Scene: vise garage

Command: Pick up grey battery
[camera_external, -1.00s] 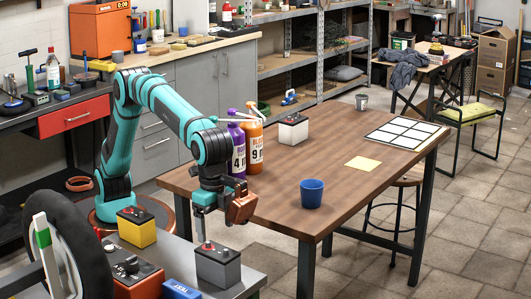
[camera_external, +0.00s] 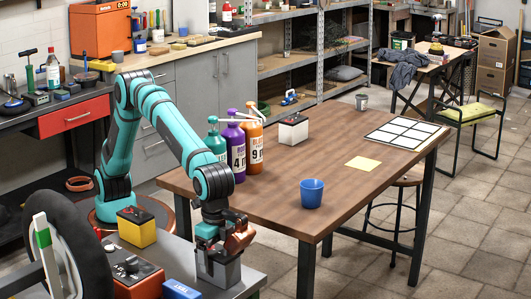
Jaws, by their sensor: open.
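The grey battery (camera_external: 218,270) stands upright on the metal bench top (camera_external: 258,279) at the bottom centre. My gripper (camera_external: 217,258) points down at the battery, with its fingers low around or in front of the battery's upper part. The jaws are open. The arm and gripper hide the battery's top, and I cannot tell whether the fingers touch it.
A yellow battery (camera_external: 136,227), a dark red-and-black box (camera_external: 133,275) and a blue box (camera_external: 180,291) stand close on the left. A tyre (camera_external: 65,240) is at far left. The wooden table (camera_external: 260,200) behind holds bottles (camera_external: 236,152), a white battery (camera_external: 293,129) and a blue cup (camera_external: 312,193).

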